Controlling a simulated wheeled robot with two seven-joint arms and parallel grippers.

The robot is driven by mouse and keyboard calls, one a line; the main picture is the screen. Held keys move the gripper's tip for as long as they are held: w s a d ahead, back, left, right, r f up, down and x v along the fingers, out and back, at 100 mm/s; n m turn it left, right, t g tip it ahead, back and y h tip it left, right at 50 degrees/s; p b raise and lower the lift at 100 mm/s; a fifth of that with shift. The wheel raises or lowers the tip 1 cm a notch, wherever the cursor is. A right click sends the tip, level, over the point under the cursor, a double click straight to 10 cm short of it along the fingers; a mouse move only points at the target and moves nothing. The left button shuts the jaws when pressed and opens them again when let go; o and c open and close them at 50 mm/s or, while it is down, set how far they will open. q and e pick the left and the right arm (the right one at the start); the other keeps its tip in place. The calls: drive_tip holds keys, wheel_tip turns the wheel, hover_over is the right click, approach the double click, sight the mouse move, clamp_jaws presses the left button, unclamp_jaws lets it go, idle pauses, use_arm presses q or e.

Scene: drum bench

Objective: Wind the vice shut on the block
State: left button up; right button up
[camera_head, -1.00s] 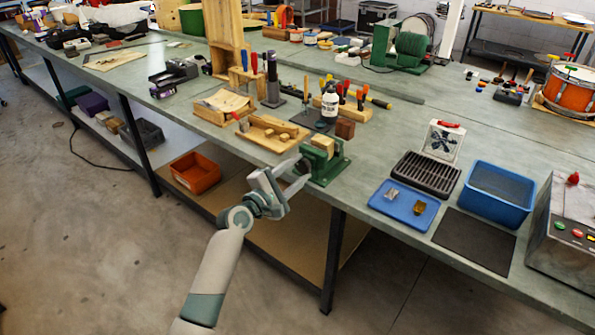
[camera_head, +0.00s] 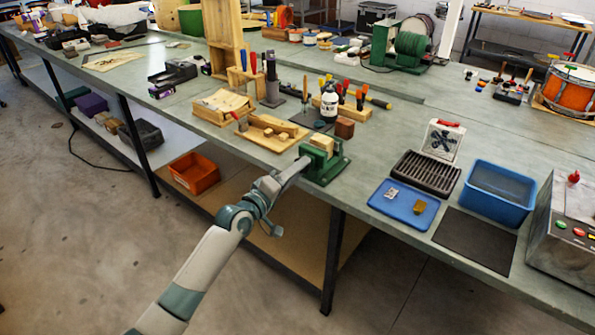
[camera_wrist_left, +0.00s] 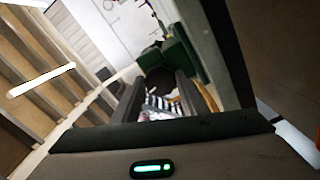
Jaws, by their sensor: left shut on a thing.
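The green vice (camera_head: 324,172) stands at the front edge of the bench. A pale wooden block (camera_head: 327,145) sits upright at its jaws; any gap is too small to tell. My left gripper (camera_head: 301,164) reaches up from the lower left to the front of the vice and is shut on its handle, which the fingers mostly hide. In the left wrist view the green vice body (camera_wrist_left: 182,52) is just beyond the gripper (camera_wrist_left: 157,98), with a dark round part between the fingers. My right gripper is in no view.
To the right are a blue tray (camera_head: 385,208), a black rack (camera_head: 426,175) and a blue bin (camera_head: 499,190). A bench leg (camera_head: 333,262) stands below.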

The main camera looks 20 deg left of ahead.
use_arm(q)
drive_tip(key=shift+a+f+m+p, duration=0.15)
drive_tip(key=shift+m+p, duration=0.15)
drive_tip(key=shift+m, duration=2.05)
drive_tip(key=shift+d+f+m+p, duration=0.15)
drive_tip(key=shift+m+p, duration=0.1)
drive_tip(key=shift+m, duration=2.05)
drive_tip(key=shift+a+f+m+p, duration=0.15)
drive_tip(key=shift+m+p, duration=0.15)
drive_tip(key=shift+m, duration=2.05)
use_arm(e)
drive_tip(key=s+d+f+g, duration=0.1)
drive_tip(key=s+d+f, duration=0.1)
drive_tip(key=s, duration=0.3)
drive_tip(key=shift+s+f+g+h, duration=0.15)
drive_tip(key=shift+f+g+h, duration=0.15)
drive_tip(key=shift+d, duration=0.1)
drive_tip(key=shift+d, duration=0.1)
use_arm(q)
drive_tip(key=o, duration=0.8)
drive_tip(key=shift+o, duration=1.2)
drive_tip(key=shift+s+a+r, duration=0.1)
drive_tip(key=shift+r, duration=0.1)
